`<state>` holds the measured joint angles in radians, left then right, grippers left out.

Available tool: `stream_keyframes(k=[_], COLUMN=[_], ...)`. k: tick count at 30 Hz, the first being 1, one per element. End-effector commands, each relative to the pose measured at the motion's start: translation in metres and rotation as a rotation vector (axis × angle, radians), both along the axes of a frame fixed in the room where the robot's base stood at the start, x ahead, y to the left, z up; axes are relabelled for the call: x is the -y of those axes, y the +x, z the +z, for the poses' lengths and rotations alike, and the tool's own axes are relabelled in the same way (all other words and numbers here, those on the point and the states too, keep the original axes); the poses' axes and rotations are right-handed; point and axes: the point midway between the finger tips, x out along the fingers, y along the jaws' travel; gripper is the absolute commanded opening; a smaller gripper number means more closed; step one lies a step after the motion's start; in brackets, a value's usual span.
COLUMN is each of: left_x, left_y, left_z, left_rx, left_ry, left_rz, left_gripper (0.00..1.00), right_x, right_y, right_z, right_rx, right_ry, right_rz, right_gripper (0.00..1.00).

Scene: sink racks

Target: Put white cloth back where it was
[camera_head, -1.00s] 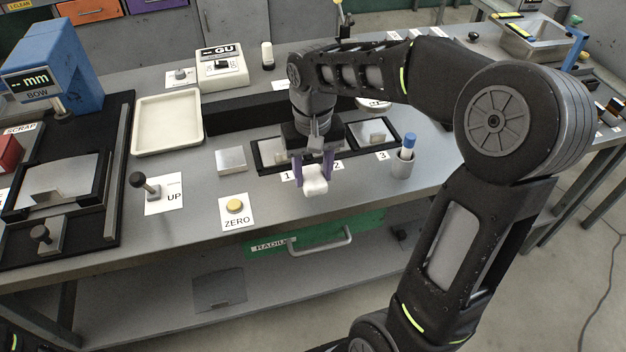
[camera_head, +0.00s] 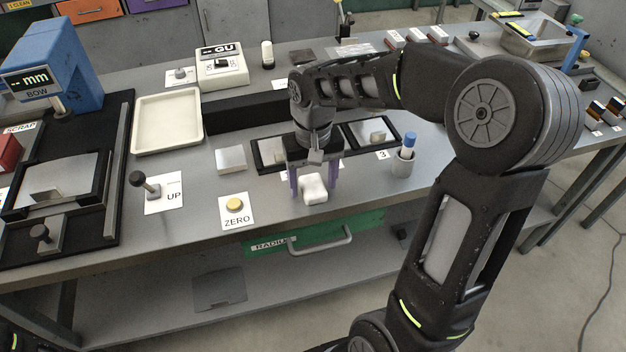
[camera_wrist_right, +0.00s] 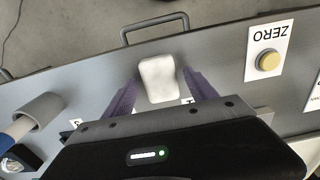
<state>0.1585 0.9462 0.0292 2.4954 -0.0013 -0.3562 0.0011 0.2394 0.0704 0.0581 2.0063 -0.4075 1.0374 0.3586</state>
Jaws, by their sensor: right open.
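The white cloth (camera_head: 313,189) is a small folded white pad on the grey bench near its front edge, in front of the numbered black frames. It also shows in the right wrist view (camera_wrist_right: 158,78), between the fingers. My right gripper (camera_head: 315,192) is open, with its purple fingers on either side of the cloth and a gap on each side. In the right wrist view the open fingers (camera_wrist_right: 160,92) stand apart from the cloth. My left gripper is not in view.
A cream tray (camera_head: 168,148) lies at the left. A green drawer (camera_head: 325,232) is below the bench edge.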

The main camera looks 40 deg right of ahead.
Motion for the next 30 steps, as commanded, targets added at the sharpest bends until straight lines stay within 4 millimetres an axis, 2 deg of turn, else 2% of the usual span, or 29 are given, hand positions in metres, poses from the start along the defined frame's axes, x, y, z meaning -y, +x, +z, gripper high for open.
stream_keyframes(k=[8, 11, 24, 30], left_x=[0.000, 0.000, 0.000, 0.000], left_y=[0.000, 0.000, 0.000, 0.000], left_z=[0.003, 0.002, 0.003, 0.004], left_rx=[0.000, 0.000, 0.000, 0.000], left_ry=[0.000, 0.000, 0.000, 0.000], left_rz=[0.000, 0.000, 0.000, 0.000], left_gripper=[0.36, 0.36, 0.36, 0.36], right_x=[0.000, 0.000, 0.000, 0.000], right_y=[0.000, 0.001, 0.001, 0.000], right_z=[0.006, 0.017, 0.102, 0.121], right_rx=[0.001, 0.003, 0.004, 0.001], right_ry=[0.000, 0.000, 0.000, 0.000], right_rz=[0.000, -0.001, 0.000, 0.000], right_gripper=[0.66, 0.66, 0.66, 0.66])
